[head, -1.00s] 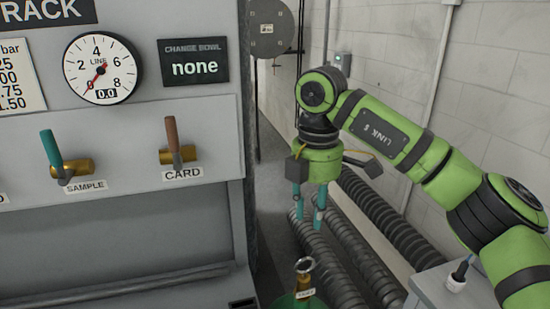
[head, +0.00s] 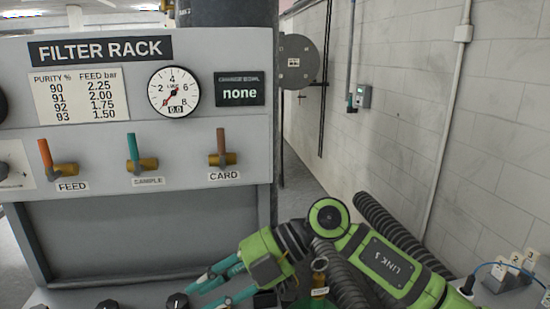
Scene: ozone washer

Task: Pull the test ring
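A small brass fitting (head: 319,278) with a pale tag stands at the bottom, right beside my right arm. A ring at its top is partly hidden by the arm, and the tag's lettering is too small to read. My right gripper (head: 203,296) reaches in from the right and points left, low in front of the filter rack. Its two teal fingers are apart with nothing between them. It is to the left of the brass fitting and not touching it. My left gripper is not in view.
The filter rack (head: 110,100) carries feed (head: 66,169), sample (head: 148,164) and card (head: 223,159) valves, a line gauge (head: 174,90) near zero and a display (head: 240,92) reading "none". Black knobs (head: 177,301) line the bottom edge. Ribbed hoses (head: 385,225) lie behind my arm.

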